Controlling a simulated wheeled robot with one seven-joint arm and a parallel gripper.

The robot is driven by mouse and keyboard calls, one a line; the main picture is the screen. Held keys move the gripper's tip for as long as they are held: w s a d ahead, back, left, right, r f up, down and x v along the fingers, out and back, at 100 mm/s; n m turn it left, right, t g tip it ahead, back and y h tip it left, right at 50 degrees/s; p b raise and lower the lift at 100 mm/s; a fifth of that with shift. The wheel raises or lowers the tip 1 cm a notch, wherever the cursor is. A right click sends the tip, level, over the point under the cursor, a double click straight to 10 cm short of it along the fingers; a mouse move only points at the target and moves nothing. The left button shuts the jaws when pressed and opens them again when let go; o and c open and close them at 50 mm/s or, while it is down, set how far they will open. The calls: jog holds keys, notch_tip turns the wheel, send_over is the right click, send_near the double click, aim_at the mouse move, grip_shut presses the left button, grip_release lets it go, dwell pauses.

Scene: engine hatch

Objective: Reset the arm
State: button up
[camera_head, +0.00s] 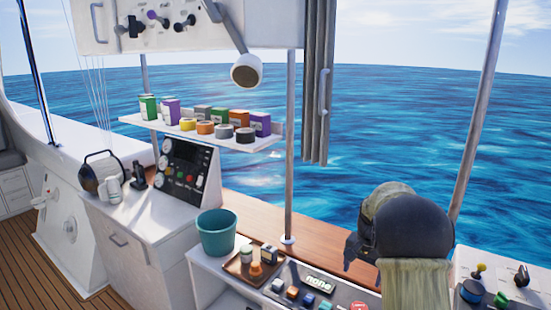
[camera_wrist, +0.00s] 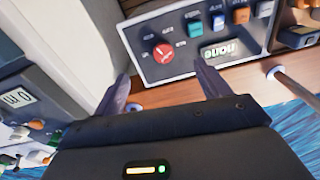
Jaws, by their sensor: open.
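My gripper (camera_wrist: 163,82) is open in the wrist view, with its two dark fingers apart and nothing between them. The same panel lies beyond the fingertips in the wrist view (camera_wrist: 185,71), with a red knob (camera_wrist: 163,53), coloured switches and a small display (camera_wrist: 218,50). I see no contact between the fingers and the panel.
A brown tray (camera_head: 233,271) with small items and a teal bucket (camera_head: 216,235) stand left of the panel. A shelf (camera_head: 160,124) carries several boxes and rolls. A thin pole (camera_head: 290,170) rises from the ledge (camera_head: 262,218). Another console (camera_head: 465,262) stands at the right.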

jog(key=s+a+r+n+p, duration=0.1)
jog(key=s+a+n, duration=0.1)
jog(key=s, duration=0.6)
jog(key=s+a+r+n+t+p, duration=0.1)
jog(key=s+a+r+n+p, duration=0.1)
jog(key=s, duration=0.6)
jog(key=s+a+r+n+p, duration=0.2)
jog(key=s+a, duration=0.3)
jog(key=s, duration=0.4)
jog(key=shift+a+n+t, duration=0.3)
jog(key=shift+n+t, duration=0.1)
jog(key=shift+n, duration=0.4)
